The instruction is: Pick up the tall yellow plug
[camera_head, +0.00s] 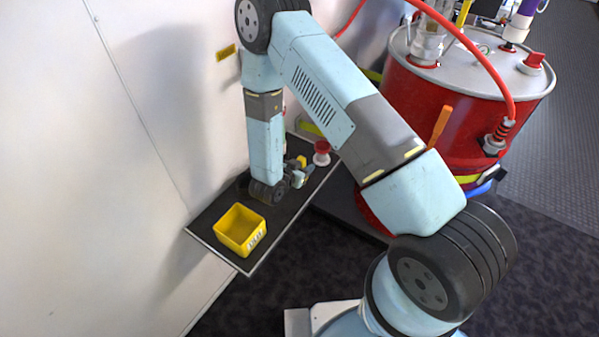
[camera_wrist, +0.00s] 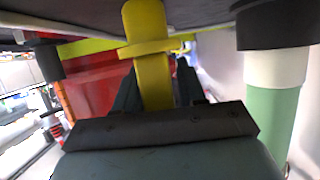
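The tall yellow plug (camera_wrist: 152,75) shows in the wrist view as a yellow shaft with a wide collar, between the two dark fingers of my gripper (camera_wrist: 158,88). The fingers are close on both sides of the shaft; whether they press on it I cannot tell. The plug's far end overlaps the dark shelf surface, and its near end is hidden behind my gripper's palm. In the head view a small yellow piece (camera_head: 301,161), likely the plug, shows beside my gripper (camera_head: 301,174), low over the shelf. Contact between plug and shelf is unclear.
The dark shelf (camera_head: 222,218) carries a yellow bin (camera_head: 240,230) and a red-topped part (camera_head: 322,152). A green-and-white cylinder with a black end (camera_wrist: 272,85) stands close right in the wrist view. A red drum (camera_head: 425,105) stands to the right. The wall is close left.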

